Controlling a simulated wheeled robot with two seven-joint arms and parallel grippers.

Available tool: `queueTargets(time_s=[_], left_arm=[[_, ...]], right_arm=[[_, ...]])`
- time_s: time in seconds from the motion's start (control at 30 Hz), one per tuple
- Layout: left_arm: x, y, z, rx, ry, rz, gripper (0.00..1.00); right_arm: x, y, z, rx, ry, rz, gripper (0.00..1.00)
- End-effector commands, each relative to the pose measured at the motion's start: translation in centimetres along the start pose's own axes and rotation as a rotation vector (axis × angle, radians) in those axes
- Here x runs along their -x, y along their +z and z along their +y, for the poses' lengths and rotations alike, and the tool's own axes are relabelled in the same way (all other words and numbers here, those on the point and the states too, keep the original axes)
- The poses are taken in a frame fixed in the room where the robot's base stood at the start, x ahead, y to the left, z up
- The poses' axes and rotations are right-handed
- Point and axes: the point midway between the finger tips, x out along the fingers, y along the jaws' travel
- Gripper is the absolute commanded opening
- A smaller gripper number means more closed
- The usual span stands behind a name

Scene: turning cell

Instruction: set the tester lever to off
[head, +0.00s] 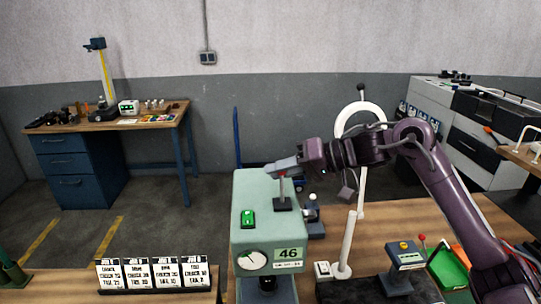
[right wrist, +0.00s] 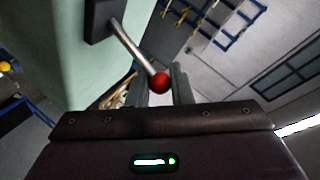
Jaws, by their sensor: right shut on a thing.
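The pale green tester (head: 262,190) stands at the middle of the bench, with a green rocker switch, a round dial and a "46" label. Its lever (head: 282,188) rises nearly upright from a dark base plate on the tester's upper right; the top is hidden by my right gripper (head: 284,169). In the right wrist view the lever (right wrist: 136,48) is a metal rod ending in a red ball knob (right wrist: 160,82). The knob sits between the fingers of my right gripper (right wrist: 163,88), which is shut on it. My left gripper is not in view.
A white post (head: 347,243) and a small box with a yellow button (head: 404,254) stand right of the tester. A green tray (head: 448,268) lies farther right. Several printed cards (head: 152,273) stand front left. A blue workbench (head: 80,160) is at the back left.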

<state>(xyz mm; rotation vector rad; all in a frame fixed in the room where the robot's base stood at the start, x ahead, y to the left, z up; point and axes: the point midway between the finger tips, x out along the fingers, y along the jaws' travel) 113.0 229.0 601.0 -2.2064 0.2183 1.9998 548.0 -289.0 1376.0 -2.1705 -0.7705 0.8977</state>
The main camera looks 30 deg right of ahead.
Motion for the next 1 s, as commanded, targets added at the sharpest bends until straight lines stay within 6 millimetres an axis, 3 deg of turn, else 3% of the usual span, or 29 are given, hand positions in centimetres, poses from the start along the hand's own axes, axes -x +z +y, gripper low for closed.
queueTargets(time_s=[0.13, 0.4, 1.0], left_arm=[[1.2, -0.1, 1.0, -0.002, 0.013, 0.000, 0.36], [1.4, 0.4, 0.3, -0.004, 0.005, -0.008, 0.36], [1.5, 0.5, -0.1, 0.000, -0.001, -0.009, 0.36]], right_arm=[[-0.2, -0.6, 0.4, -0.099, 0.003, -0.049, 0.00], [-0.7, -0.8, 1.4, -0.216, 0.007, -0.112, 0.00], [-0.9, -0.8, 1.8, -0.265, 0.010, -0.140, 0.00]])
